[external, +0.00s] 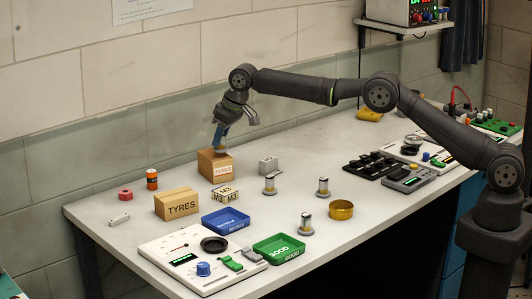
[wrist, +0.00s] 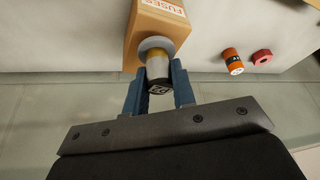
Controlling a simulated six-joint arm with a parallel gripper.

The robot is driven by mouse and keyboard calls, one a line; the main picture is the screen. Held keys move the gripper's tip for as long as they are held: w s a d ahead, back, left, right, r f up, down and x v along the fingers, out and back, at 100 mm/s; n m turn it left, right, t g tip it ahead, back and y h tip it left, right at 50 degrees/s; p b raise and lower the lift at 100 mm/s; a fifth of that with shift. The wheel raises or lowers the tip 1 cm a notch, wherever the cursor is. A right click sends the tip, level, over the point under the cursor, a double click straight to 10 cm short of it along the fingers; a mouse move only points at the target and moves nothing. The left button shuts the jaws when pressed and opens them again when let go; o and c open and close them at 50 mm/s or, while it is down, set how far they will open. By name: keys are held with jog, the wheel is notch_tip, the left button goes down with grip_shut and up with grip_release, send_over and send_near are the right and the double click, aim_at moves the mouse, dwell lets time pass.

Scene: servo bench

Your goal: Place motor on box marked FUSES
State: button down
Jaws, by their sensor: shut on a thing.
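The box marked FUSES (external: 207,168) is a tan block near the wall; it also shows at the top of the wrist view (wrist: 150,22). My gripper (external: 219,142) points down over this box. In the wrist view its two blue fingers (wrist: 158,88) are shut on the motor (wrist: 158,64), a short cylinder with a grey disc, a brassy band and a dark end. The disc faces the box's top and is at or very close to it; I cannot tell whether they touch. In the external view the fingers mostly hide the motor.
Similar parts on grey discs stand on the bench (external: 270,186), (external: 322,188), (external: 306,226). A TYRES box (external: 178,205), an orange cylinder (external: 151,179), a red nut (external: 125,194), a grey block (external: 268,164), and blue (external: 226,221) and green (external: 278,249) trays are around.

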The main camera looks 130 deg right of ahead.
jog(key=shift+f, duration=0.8)
jog(key=shift+f, duration=0.15)
jog(key=c, duration=1.2)
grip_release()
jog(key=shift+r, duration=0.25)
jog(key=v, duration=1.2)
jog(key=shift+s+a+f, duration=0.1)
jog(key=shift+f, duration=0.05)
